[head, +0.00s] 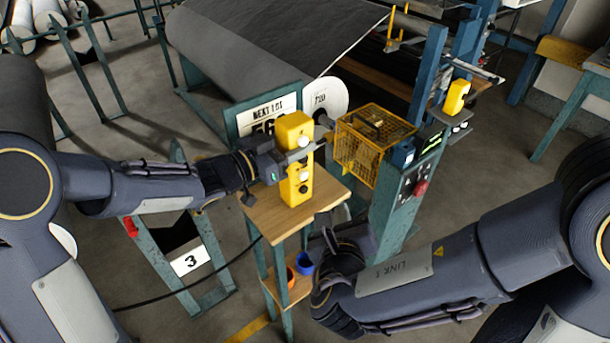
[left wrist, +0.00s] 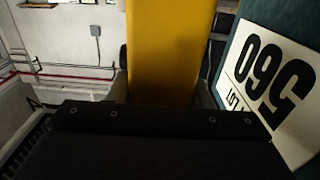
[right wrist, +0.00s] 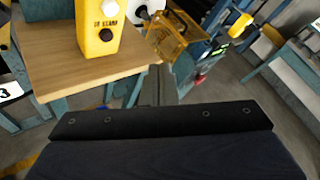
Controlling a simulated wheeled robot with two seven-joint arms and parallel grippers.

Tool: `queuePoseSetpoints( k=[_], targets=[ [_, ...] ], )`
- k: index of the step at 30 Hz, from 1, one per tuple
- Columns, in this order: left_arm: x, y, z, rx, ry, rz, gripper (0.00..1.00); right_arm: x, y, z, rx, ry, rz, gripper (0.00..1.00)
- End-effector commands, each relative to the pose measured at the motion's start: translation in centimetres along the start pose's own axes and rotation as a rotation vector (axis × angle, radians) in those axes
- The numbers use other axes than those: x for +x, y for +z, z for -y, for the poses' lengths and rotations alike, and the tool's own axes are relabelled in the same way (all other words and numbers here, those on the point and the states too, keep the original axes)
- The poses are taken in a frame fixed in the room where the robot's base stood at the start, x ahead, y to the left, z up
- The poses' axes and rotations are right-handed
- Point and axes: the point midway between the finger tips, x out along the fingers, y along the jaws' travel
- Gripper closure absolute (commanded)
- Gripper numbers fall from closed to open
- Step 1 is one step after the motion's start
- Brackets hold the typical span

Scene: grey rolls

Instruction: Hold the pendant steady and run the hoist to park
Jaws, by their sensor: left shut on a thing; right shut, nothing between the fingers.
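The yellow pendant (head: 297,188), with white and dark buttons down its face, stands upright on a small wooden-topped stand (head: 328,195). My left gripper (head: 291,160) is shut on its upper part from the left. In the left wrist view the pendant's yellow side (left wrist: 170,50) fills the middle. The right wrist view shows its lower part (right wrist: 95,38) with a black button and printed lettering, partly cut off. My right gripper (head: 332,240) is shut and empty, lower than the tabletop, near the stand's front right edge. The hoist is not identifiable.
A number sign (head: 266,115) and a large grey roll (head: 230,60) are behind. Orange and blue cups (head: 304,264) sit on the lower shelf. A cable crosses the floor.

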Motion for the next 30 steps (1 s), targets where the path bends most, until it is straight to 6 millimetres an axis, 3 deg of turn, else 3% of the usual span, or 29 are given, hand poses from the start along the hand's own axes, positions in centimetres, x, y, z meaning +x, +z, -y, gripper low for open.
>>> queuePoseSetpoints(
  k=[18, 30],
  targets=[
    [0.0, 0.0, 0.0, 0.000, 0.000, 0.000, 0.97, 5.1, 3.7, -3.7, 0.002, -0.002, -0.002, 1.00],
    [0.0, 0.0, 0.0, 0.000, 0.000, 0.000, 0.97, 6.1, 4.4, -4.3, 0.003, -0.001, -0.001, 1.00]
  ],
)
